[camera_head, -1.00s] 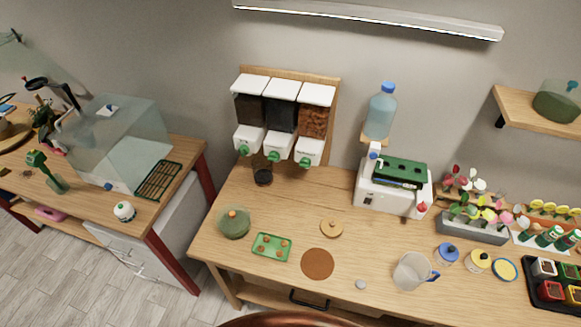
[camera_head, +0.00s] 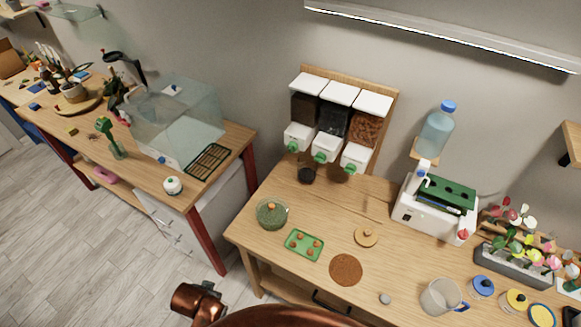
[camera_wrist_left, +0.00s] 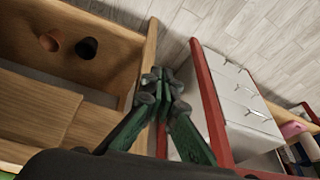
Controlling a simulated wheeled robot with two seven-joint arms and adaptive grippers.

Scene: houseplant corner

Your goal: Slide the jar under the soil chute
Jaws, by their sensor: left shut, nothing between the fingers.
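A round green glass jar (camera_head: 271,214), with something orange at its top, stands on the left of the wooden table. The three dispensers hang side by side on a wooden back board; the left one (camera_head: 304,108) holds brown material, the middle one (camera_head: 335,119) dark material, the right one (camera_head: 366,129) reddish chunks. Each has a white chute with a green knob. My left gripper (camera_wrist_left: 163,78) is shut and empty in the left wrist view, beside the table's wooden side. My right gripper is not in view.
A green tray (camera_head: 304,244), a wooden lid (camera_head: 366,236), a brown round mat (camera_head: 346,269) and a clear pitcher (camera_head: 440,297) stand on the table. A white machine (camera_head: 433,214) is at the back right. A gap separates this table from the left bench (camera_head: 222,140).

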